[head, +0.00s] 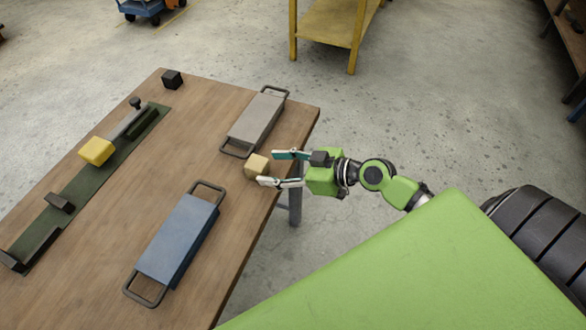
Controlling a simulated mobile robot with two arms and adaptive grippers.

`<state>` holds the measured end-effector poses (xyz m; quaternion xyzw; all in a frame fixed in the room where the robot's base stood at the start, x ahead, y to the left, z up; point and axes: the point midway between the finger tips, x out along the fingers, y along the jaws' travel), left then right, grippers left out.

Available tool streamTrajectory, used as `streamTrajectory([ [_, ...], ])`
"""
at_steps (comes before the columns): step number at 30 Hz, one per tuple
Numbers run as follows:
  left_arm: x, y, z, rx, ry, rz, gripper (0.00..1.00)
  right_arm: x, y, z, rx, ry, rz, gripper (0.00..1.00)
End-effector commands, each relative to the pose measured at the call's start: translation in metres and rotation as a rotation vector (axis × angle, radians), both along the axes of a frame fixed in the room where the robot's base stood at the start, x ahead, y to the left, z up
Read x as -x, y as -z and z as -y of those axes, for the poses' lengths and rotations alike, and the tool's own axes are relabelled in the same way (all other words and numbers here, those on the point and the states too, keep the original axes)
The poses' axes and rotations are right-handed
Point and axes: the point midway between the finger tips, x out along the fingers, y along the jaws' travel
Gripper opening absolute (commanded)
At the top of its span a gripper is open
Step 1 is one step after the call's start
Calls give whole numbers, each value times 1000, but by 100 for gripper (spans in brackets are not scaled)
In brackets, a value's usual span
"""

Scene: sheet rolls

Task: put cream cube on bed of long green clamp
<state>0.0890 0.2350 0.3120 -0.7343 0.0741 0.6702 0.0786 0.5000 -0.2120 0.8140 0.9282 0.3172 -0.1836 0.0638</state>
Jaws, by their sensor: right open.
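The cream cube (256,166) sits near the right edge of the wooden table, between the grey and blue handled blocks. My right gripper (270,168) is open, with its fingers pointing left at the cube. The cube is at the fingertips, and I cannot tell whether they touch it. The long green clamp (85,190) lies along the left side of the table. It has a dark green bed, a yellow piece (97,151) with a grey rod near its far half, and dark blocks toward its near end. My left gripper is not in view.
A grey block with handles (255,122) lies beyond the cube, and a blue block with handles (178,240) lies nearer. A small black cube (172,79) is at the table's far corner. The wooden table (120,215) is bare between the blue block and the clamp.

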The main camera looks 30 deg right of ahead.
Motion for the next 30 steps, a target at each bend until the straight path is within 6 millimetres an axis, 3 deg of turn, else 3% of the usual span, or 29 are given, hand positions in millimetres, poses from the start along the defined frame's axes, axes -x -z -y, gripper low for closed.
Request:
streamTrajectory([
  [3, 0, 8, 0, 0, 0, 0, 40, 20, -5, 14, 3, -2, -4, 51],
  [9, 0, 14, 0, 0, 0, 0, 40, 39, -18, 30, 0, -1, -2, 51],
  [23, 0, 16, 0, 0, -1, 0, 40, 47, -24, 37, 0, 3, -3, 51],
  [26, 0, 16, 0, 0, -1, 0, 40, 44, -3, 52, 8, 50, -30, 51],
  [29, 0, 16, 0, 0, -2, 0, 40, 41, 51, 86, 35, 162, -106, 51],
  [30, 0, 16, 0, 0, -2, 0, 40, 43, 82, 103, 50, 220, -149, 51],
])
